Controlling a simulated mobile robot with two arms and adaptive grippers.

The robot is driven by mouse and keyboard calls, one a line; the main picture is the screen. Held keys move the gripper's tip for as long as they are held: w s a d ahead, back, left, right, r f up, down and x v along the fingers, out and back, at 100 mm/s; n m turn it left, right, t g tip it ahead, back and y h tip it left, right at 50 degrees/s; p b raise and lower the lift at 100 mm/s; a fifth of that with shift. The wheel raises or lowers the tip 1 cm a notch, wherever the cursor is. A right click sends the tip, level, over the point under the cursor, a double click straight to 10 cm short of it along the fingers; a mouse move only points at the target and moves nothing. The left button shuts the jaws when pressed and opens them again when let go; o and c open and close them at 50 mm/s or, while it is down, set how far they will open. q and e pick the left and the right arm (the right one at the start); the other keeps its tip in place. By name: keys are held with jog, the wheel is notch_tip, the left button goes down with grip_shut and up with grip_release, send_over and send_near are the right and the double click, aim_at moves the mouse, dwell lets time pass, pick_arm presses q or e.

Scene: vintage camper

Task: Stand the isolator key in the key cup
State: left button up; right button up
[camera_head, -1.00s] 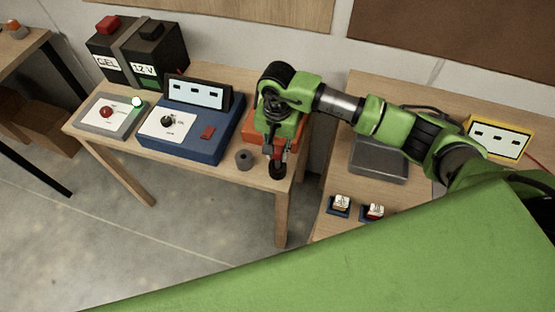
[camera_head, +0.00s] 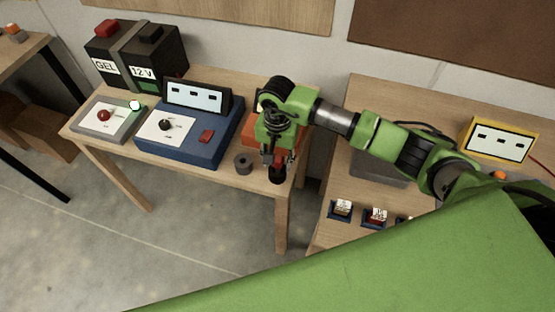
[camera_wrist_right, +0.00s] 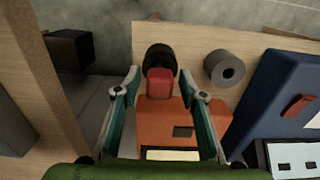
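The isolator key's red grip (camera_wrist_right: 158,85) shows between the fingers of my right gripper (camera_wrist_right: 160,78) in the right wrist view. The fingers are spread, with a gap on each side of the grip. A dark round cup (camera_wrist_right: 158,58) lies directly at the key's end; it also shows below the fingers in the head view (camera_head: 277,174), near the table's front right corner. The key appears to stand in this cup, but its lower end is hidden. My right gripper (camera_head: 276,160) points down over it. My left gripper is out of view.
A grey cylinder with a hole (camera_head: 243,163) stands just left of the cup. An orange box (camera_wrist_right: 165,125) is close behind. A blue console (camera_head: 190,145) stands farther left. The table's front edge is near. A second table (camera_head: 320,240) stands right, across a gap.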

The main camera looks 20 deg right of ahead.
jog(key=shift+r, duration=0.5)
notch_tip(320, 180, up, 11)
jog(key=b, duration=0.4)
jog(key=shift+r, duration=0.2)
